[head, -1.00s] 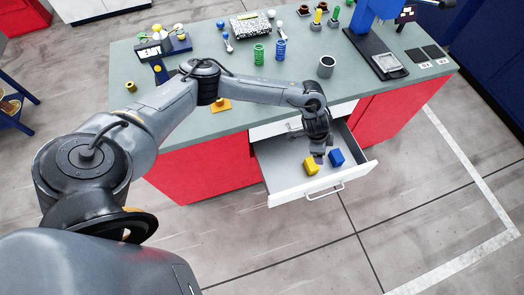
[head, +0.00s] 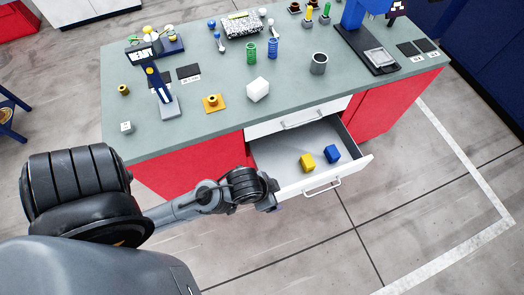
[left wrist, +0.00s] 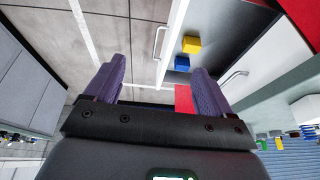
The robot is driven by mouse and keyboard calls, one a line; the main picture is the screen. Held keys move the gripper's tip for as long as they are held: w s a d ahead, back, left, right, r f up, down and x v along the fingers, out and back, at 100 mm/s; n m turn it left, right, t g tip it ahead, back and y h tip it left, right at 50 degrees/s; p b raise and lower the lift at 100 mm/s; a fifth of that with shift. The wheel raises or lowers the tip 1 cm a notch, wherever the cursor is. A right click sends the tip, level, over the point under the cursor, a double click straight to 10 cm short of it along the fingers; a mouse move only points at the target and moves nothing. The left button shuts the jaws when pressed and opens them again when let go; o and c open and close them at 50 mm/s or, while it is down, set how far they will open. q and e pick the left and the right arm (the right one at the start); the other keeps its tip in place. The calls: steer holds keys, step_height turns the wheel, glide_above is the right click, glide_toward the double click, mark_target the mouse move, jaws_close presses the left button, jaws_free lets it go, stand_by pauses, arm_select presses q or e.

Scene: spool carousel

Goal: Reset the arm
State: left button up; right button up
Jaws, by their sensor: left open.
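My left arm comes in from the left in the head view and is folded back low in front of the bench. Its gripper (head: 272,199) is beside the front left corner of the open drawer, outside it. In the left wrist view the gripper (left wrist: 158,88) shows two purple fingers spread wide with nothing between them. My right gripper is in neither current view.
The open drawer (head: 265,155) holds a yellow block (head: 307,160) and a blue block (head: 332,153). The bench top (head: 200,135) bears a white block (head: 258,89), a grey cup (head: 319,63) and green and blue spools. Open floor lies in front.

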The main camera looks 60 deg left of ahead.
arm_select(q)
steer(key=s+a, duration=0.2)
steer(key=shift+s+a+n+g, duration=0.1)
steer(key=shift+s+n+g, duration=0.2)
steer(key=shift+s+g, duration=0.1)
steer(key=shift+r, duration=0.15)
